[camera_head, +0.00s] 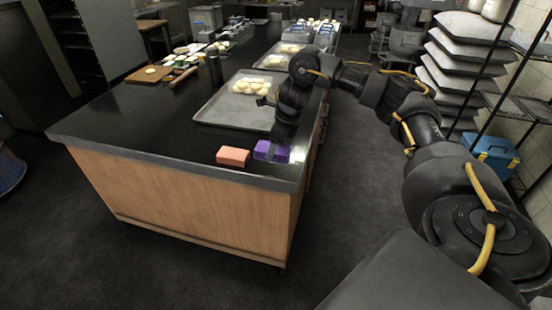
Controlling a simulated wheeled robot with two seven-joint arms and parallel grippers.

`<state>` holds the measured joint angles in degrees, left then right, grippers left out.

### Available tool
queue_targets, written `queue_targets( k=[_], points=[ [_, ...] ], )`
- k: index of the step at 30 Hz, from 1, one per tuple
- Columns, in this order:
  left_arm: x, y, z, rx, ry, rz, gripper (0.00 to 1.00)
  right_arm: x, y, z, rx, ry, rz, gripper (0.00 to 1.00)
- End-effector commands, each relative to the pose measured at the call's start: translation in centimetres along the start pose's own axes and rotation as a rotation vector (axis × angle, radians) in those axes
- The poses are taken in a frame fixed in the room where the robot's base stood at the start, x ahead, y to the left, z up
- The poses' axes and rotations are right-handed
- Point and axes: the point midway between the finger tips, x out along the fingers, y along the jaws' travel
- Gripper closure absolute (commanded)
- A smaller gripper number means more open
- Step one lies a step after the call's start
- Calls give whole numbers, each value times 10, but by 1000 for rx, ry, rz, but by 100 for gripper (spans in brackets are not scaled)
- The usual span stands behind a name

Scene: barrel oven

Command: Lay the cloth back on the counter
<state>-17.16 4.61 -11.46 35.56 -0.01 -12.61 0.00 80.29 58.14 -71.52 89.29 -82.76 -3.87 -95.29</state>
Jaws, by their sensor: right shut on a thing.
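The purple folded cloth (272,153) is at the near right corner of the dark counter (130,124). My right gripper (270,143) points down onto it from above and is shut on it, hiding part of its top. I cannot tell whether the cloth touches the counter or is just above it. My left gripper is not in view.
An orange block (233,157), like a sponge, lies just left of the cloth. A metal tray (216,112) with pale dough pieces (250,86) lies behind. A cutting board (149,74) is farther back. The counter's near left part is bare.

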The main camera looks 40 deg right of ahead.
Motion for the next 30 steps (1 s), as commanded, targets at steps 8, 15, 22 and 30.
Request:
queue_targets(
  k=[8,15,22,30],
  points=[
    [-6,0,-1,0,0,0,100,40,-31,-7,1,3,2,61],
    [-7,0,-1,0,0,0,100,46,-36,-8,-1,3,2,61],
    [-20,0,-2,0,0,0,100,71,-40,-16,-1,6,3,61],
    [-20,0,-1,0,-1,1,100,81,-40,-19,-2,4,2,61]
  ],
)
